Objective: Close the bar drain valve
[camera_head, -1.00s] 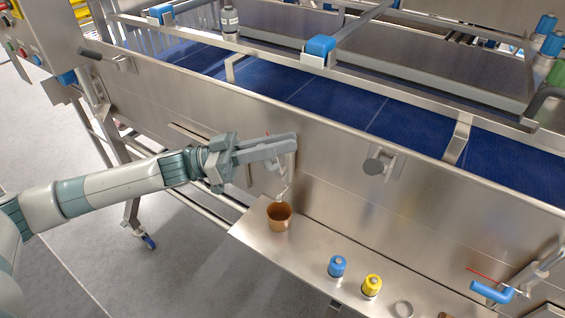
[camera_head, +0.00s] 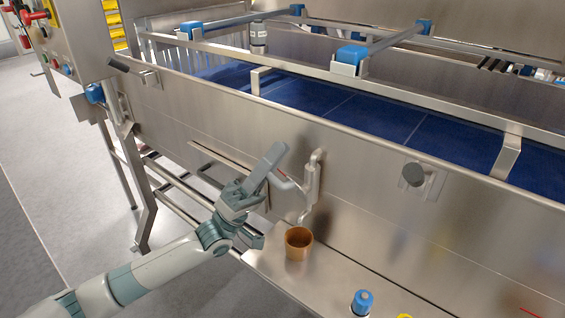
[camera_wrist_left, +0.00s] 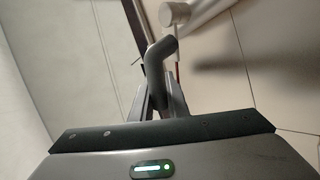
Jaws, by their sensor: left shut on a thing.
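The bar drain valve (camera_head: 312,182) is a metal fitting on the steel side panel, with its spout pointing down above a copper-coloured cup (camera_head: 298,245). Its grey bent handle runs left from the body to my left gripper (camera_head: 272,160). My left gripper is shut on this handle, its fingers tilted up and to the right. In the left wrist view, the curved handle (camera_wrist_left: 156,62) runs out from between the fingers (camera_wrist_left: 160,100) towards a round pale metal end (camera_wrist_left: 174,13). The fingers hide the gripped part. My right gripper is out of view.
A steel shelf (camera_head: 325,277) under the panel carries the cup and a blue-capped item (camera_head: 361,302). A round grey knob (camera_head: 413,175) juts from the panel at right. The blue conveyor belt (camera_head: 370,115) lies behind the panel. Grey floor is open at left.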

